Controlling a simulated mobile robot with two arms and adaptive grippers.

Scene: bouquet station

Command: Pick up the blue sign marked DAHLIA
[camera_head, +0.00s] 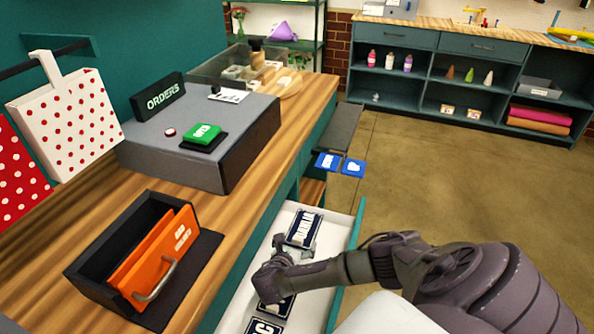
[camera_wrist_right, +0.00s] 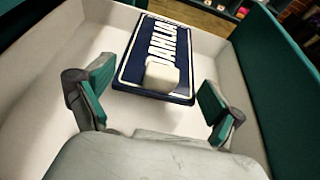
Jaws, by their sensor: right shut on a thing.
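The dark blue DAHLIA sign (camera_head: 304,229) has white letters and a white border and is at the open white drawer (camera_head: 335,232). In the right wrist view the sign (camera_wrist_right: 150,45) lies ahead, with a pale block on its face. My right gripper (camera_head: 296,247) is at the sign's near end, shut on it. In the wrist view its two green-padded fingers (camera_wrist_right: 155,100) stand wide apart, and their contact with the sign is not clear. My left gripper is not in view.
Other dark blue signs (camera_head: 266,322) lie in the drawer nearer me, partly hidden by my arm. The drawer walls stand close around the gripper. The wooden counter (camera_head: 235,235) beside it holds an orange folder (camera_head: 155,255) in a black box and a grey ORDERS unit (camera_head: 245,125).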

